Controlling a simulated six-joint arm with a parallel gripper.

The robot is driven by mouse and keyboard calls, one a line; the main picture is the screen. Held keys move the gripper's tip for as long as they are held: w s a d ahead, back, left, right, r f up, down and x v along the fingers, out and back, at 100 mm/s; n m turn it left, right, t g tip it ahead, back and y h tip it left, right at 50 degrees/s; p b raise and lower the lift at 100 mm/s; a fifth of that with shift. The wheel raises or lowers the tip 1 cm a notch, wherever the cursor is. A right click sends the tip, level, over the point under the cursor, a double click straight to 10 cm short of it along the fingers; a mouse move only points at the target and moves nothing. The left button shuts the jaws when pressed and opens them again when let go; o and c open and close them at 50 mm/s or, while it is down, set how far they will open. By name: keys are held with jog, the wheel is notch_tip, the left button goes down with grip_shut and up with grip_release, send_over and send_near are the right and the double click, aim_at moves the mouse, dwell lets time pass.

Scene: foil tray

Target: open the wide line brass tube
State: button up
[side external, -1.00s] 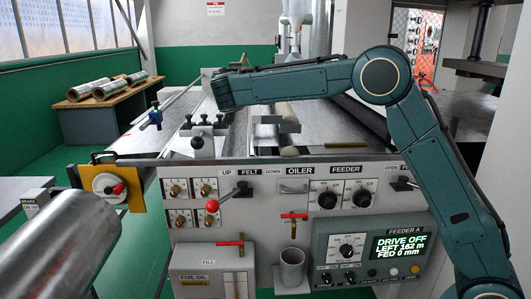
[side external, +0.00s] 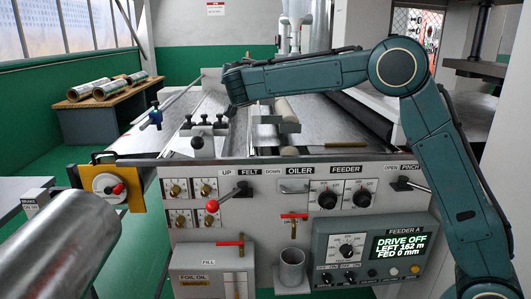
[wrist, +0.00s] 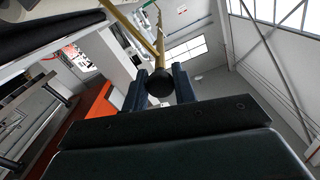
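In the wrist view, my gripper (wrist: 159,78) has its two dark blue fingers either side of a dark round knob (wrist: 160,84). The fingers look close against its sides, but I cannot tell if they grip it. Brass-coloured tubes (wrist: 135,30) slant up from behind the knob toward the top edge. I cannot tell which is the wide line one. In the side view, my gripper (side external: 236,104) is above the metal bed, left of the pale roller; its fingers are hard to make out.
The pale roller (side external: 287,114) lies right of my gripper. A black-knobbed clamp bar (side external: 204,130) stands to the left. The front panel carries a red-knobbed felt lever (side external: 228,196), dials and a display (side external: 401,246) reading DRIVE OFF. A shiny cylinder (side external: 60,245) fills the lower left.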

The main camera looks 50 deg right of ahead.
jog(key=o, duration=0.3)
jog(key=shift+o, duration=0.2)
jog(key=shift+s+a, duration=0.1)
jog(key=v, duration=1.3)
jog(key=shift+s+a, duration=0.2)
